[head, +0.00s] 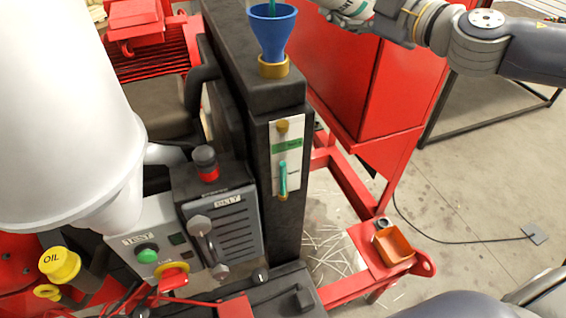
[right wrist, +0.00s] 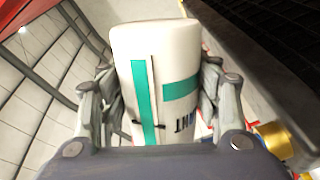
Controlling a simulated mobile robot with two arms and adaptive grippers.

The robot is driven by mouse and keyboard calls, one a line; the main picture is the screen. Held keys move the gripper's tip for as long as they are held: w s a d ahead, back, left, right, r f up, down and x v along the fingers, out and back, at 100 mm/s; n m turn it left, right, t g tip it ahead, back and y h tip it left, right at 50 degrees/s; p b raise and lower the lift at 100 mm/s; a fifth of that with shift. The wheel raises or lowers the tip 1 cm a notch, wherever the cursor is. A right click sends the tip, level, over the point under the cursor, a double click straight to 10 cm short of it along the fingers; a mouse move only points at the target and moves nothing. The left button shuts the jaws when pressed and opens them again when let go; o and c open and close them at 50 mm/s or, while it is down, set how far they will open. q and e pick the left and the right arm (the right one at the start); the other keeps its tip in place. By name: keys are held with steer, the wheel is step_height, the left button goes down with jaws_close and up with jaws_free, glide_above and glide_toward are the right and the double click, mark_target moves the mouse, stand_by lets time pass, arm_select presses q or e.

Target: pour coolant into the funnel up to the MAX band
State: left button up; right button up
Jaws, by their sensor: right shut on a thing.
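The blue funnel (head: 272,38) stands upright in a brass collar (head: 274,68) on the black tank (head: 278,93). A teal stream of coolant shows at its mouth, cut by the top edge. The sight gauge (head: 283,178) on the tank's front holds a teal column, its top below the green band (head: 287,145). My right gripper (head: 347,12) is at the top, right of the funnel. In the right wrist view it (right wrist: 157,85) is shut on the white coolant bottle (right wrist: 188,55), which has teal stripes. The bottle's mouth is hidden. My left gripper is not in view.
A yellow OIL cap (head: 59,264) is at lower left. A red cabinet (head: 345,75) stands behind, right of the tank. An orange tray (head: 393,245) sits at lower right. Open floor lies further right.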

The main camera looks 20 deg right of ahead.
steer(key=shift+w+d+r+n, duration=0.1)
steer(key=shift+d+r+n, duration=0.1)
steer(key=shift+r+n, duration=0.35)
steer(key=shift+d+r+n, duration=0.15)
steer(key=shift+r+n, duration=0.3)
steer(key=shift+r, duration=0.1)
stand_by(6.7)
